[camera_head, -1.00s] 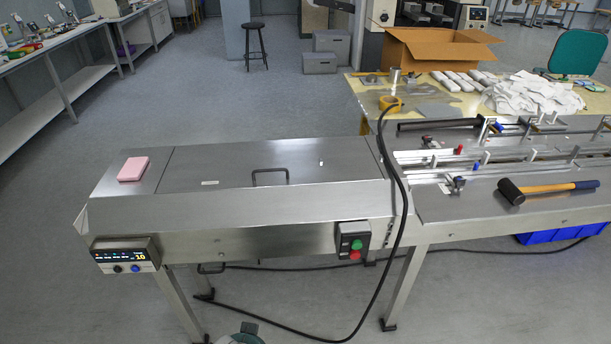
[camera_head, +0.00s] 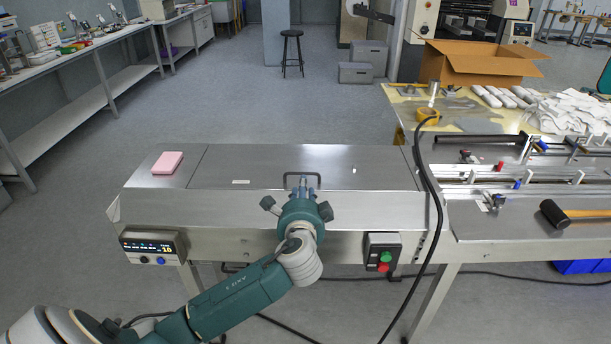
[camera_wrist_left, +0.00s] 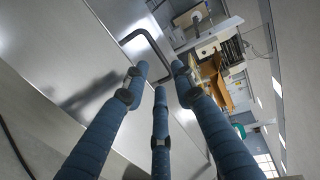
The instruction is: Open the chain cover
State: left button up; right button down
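The chain cover (camera_head: 248,165) is a flat steel lid on top of the machine, and it lies closed. Its black bar handle (camera_head: 288,175) stands near the front edge; it also shows in the left wrist view (camera_wrist_left: 151,42). My left gripper (camera_head: 302,181) is at the handle in the head view, its fingers pointing away from me. In the left wrist view my left gripper (camera_wrist_left: 156,83) has its fingers spread, with the handle just beyond the tips and nothing held. Whether a finger touches the handle I cannot tell. My right gripper is not in view.
A pink block (camera_head: 168,162) lies on the steel top left of the cover. A black cable (camera_head: 432,190) hangs over the machine's right end. A control box (camera_head: 382,252) and a display panel (camera_head: 152,247) are on the front. A hammer (camera_head: 553,214) lies on the right.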

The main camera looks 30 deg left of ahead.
pick_arm(q)
jog(key=x, duration=0.9)
jog(key=shift+w+a+f+p, duration=0.1)
jog(key=shift+w+f+p, duration=0.05)
jog(key=shift+w+p, duration=0.15)
grip_shut()
